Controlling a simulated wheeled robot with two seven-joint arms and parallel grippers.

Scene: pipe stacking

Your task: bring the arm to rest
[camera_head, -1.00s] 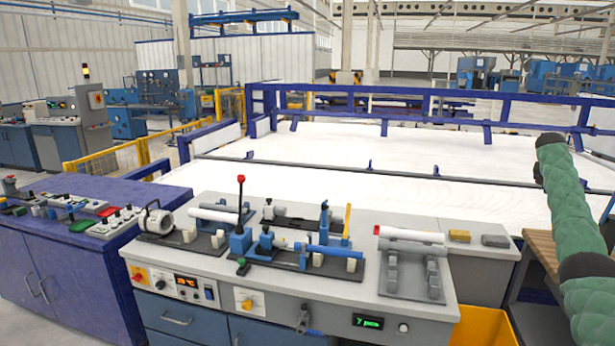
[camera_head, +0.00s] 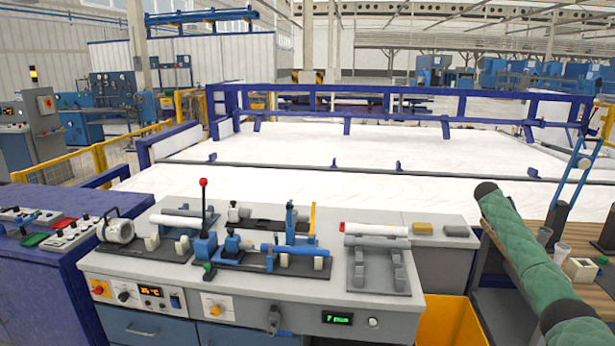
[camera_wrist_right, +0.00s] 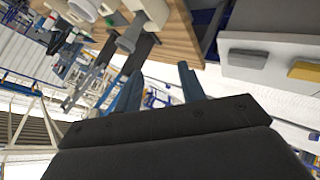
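My right arm in its green sleeve (camera_head: 530,255) slants in from the lower right of the head view, above the wooden table. Its gripper does not show there. In the right wrist view my right gripper (camera_wrist_right: 160,80) has its two blue-grey fingers apart with nothing between them. My left arm and gripper are in neither view. A white pipe with a red end (camera_head: 376,229) lies on the grey rack (camera_head: 378,285) on the workbench. Another white pipe (camera_head: 182,221) lies on the fixture at the left, and a blue pipe (camera_head: 300,251) on the middle fixture.
The grey workbench (camera_head: 250,289) spans the front, with a yellow block (camera_head: 422,228) and a grey block (camera_head: 456,231) at its right. A yellow bin (camera_head: 450,325) stands below. The wooden table (camera_head: 500,238) at the right carries cups and a blue-framed stand (camera_head: 572,180).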

